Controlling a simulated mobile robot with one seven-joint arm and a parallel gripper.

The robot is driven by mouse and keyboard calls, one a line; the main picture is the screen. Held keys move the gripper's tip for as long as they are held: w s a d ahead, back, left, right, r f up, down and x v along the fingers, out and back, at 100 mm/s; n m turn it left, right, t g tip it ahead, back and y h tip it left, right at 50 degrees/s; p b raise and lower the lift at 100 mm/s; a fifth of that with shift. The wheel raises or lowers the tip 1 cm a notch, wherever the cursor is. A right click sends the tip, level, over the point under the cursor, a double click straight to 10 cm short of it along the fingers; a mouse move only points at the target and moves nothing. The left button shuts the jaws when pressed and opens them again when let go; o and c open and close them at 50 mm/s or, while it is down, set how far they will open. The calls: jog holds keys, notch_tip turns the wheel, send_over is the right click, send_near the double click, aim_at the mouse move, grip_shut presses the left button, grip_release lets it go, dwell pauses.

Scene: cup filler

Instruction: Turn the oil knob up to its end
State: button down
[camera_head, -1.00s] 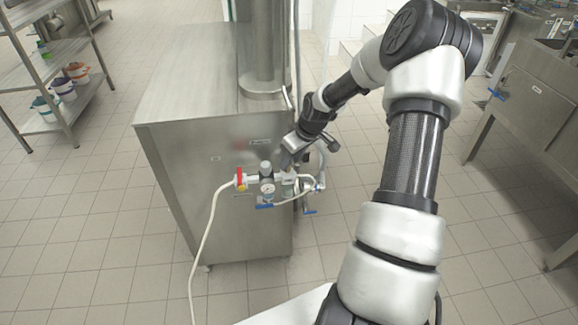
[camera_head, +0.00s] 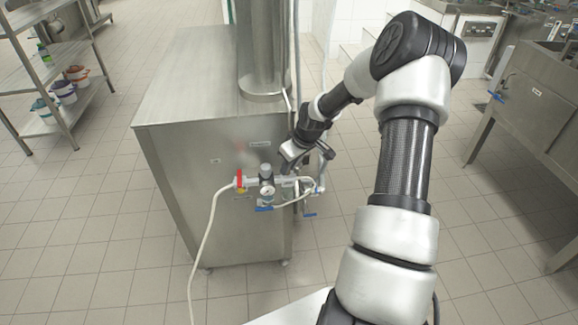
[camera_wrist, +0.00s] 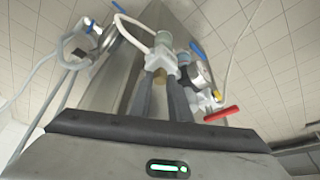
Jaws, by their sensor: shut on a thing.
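The oil knob (camera_wrist: 159,74) is a small, brass-coloured piece on top of the oil unit (camera_wrist: 164,50), mostly hidden between my fingers. My gripper (camera_wrist: 160,78) has its two dark fingers closed around it in the wrist view. In the head view my gripper (camera_head: 288,168) reaches down to the right end of the valve assembly on the steel cabinet's front. The oil unit (camera_head: 288,190) shows just below it there, and the knob is hidden by the gripper.
A pressure gauge (camera_head: 267,191) and a red-handled valve (camera_head: 239,180) sit left of the oil unit. Blue levers (camera_head: 264,208) and white hoses (camera_head: 207,235) are close by. The steel cabinet (camera_head: 222,220) stands behind. A shelf rack (camera_head: 45,80) is at left.

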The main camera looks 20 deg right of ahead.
jog(key=shift+m, duration=0.3)
jog(key=m+b, duration=0.1)
jog(key=m+h+b, duration=0.1)
jog(key=m, duration=0.1)
jog(key=m+h+b, duration=0.1)
jog(key=shift+a+f+b, duration=0.15)
jog(key=shift+a+b, duration=0.15)
jog(key=shift+b, duration=0.1)
jog(key=m+h, duration=0.1)
jog(key=m, duration=0.1)
jog(key=m+b, duration=0.1)
jog(key=m, duration=0.2)
jog(key=shift+w+a+h, duration=0.1)
jog(key=shift+a+h, duration=0.05)
jog(key=shift+h, duration=0.25)
jog(key=m, duration=0.1)
jog(key=m+g+h, duration=0.1)
jog(key=m, duration=0.2)
jog(key=shift+a+r+m+g+p, duration=0.1)
jog(key=shift+r+m+g+p, duration=0.2)
jog(key=shift+p, duration=0.1)
jog(key=m, duration=0.2)
jog(key=m+g+h+p, duration=0.1)
jog(key=m, duration=0.1)
jog(key=shift+w+f+m+g+p, duration=0.15)
jog(key=shift+m+g+p, duration=0.15)
jog(key=shift+m, duration=0.1)
jog(key=c, duration=1.6)
grip_release()
jog(key=shift+c, duration=0.2)
